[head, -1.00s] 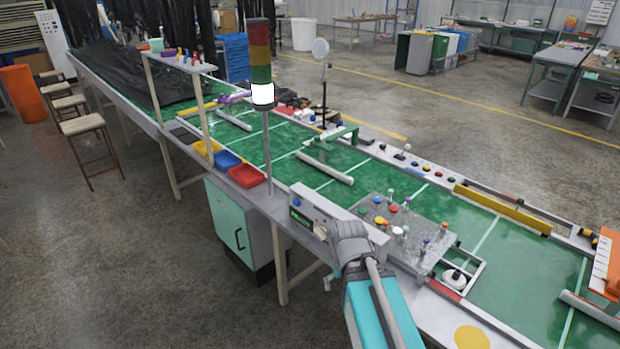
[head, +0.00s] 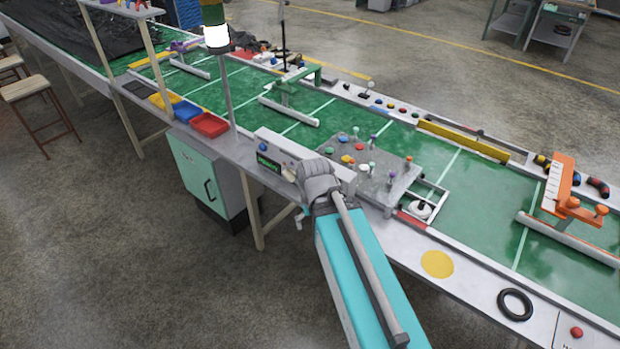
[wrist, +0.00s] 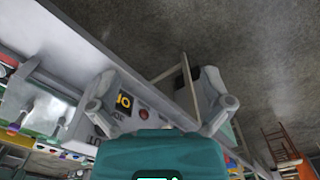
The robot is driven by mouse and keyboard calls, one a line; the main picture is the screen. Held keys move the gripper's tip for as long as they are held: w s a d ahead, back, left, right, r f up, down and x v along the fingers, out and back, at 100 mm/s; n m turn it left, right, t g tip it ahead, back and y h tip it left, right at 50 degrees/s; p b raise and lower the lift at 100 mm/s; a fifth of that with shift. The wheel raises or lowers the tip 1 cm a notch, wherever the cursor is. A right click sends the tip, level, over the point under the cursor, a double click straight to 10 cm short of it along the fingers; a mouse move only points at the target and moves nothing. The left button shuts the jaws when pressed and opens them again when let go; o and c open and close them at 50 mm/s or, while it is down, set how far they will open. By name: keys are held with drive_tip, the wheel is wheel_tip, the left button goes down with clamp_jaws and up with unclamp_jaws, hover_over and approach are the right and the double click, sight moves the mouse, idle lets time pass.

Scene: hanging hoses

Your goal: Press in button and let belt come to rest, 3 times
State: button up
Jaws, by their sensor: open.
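The green conveyor belt (head: 480,205) with white cross stripes runs diagonally through the head view. A pale control box (head: 310,165) on its near side has a blue button (head: 262,146) and a green-lit display (head: 268,162). A separate red button (head: 576,332) sits on a white panel at the bottom right. My arm covers part of the control box in the head view, and I cannot make out my fingers there. In the wrist view my gripper (wrist: 165,100) is open and empty. A red button (wrist: 143,114) and a yellow-and-black label (wrist: 122,103) show between its fingers, apart from them.
A plate with several coloured knobs (head: 345,147) stands beside my arm. A signal tower with a white lit lamp (head: 216,36) rises behind the box. Red (head: 209,125), blue and yellow trays line the near edge. A black ring (head: 515,304) lies on the near rim.

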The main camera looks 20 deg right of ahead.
clamp_jaws()
idle(1.4)
